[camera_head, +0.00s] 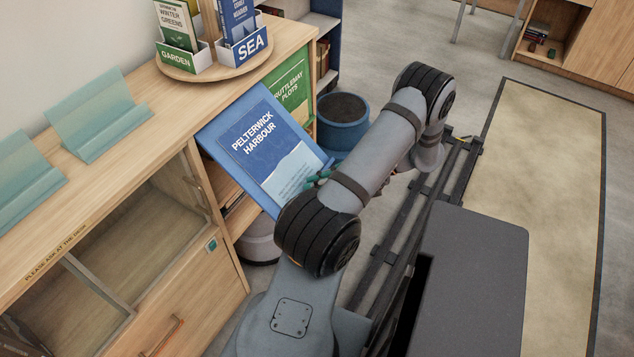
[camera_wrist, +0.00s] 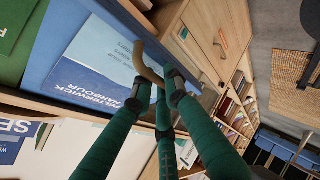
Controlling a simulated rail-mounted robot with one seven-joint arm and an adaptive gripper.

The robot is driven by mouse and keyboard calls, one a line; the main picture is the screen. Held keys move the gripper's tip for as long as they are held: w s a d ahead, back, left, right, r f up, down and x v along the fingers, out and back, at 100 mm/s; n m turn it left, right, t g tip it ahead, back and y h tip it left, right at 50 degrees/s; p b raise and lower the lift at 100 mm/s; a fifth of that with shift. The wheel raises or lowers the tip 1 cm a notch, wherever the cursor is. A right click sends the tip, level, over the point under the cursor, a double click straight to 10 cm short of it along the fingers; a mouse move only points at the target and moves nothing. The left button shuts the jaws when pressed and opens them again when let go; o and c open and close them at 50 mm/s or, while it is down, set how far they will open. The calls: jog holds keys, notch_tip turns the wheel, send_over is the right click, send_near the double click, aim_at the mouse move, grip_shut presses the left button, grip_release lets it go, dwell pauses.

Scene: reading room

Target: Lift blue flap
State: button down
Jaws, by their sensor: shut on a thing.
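The blue flap (camera_head: 215,133) carries a booklet marked "Pelterwick Harbour" (camera_head: 258,140) and slants outward from the front of the wooden cabinet. In the wrist view the flap (camera_wrist: 112,25) lies at upper left, with a tan curved handle (camera_wrist: 149,72) at its edge. My gripper (camera_wrist: 158,92) has green fingers and is shut on this handle. In the head view only bits of the green fingers (camera_head: 318,179) show at the flap's lower right edge; my arm hides the rest and the handle.
A green "Ruttleway Plots" panel (camera_head: 291,88) is beside the flap. A round stand (camera_head: 190,70) with Garden and Sea leaflets is on the cabinet top. A blue bin (camera_head: 343,130) stands close behind my arm. Teal holders (camera_head: 96,112) line the top at left.

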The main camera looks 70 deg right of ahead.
jog(key=c, duration=1.7)
grip_release()
jog(key=shift+s, duration=0.1)
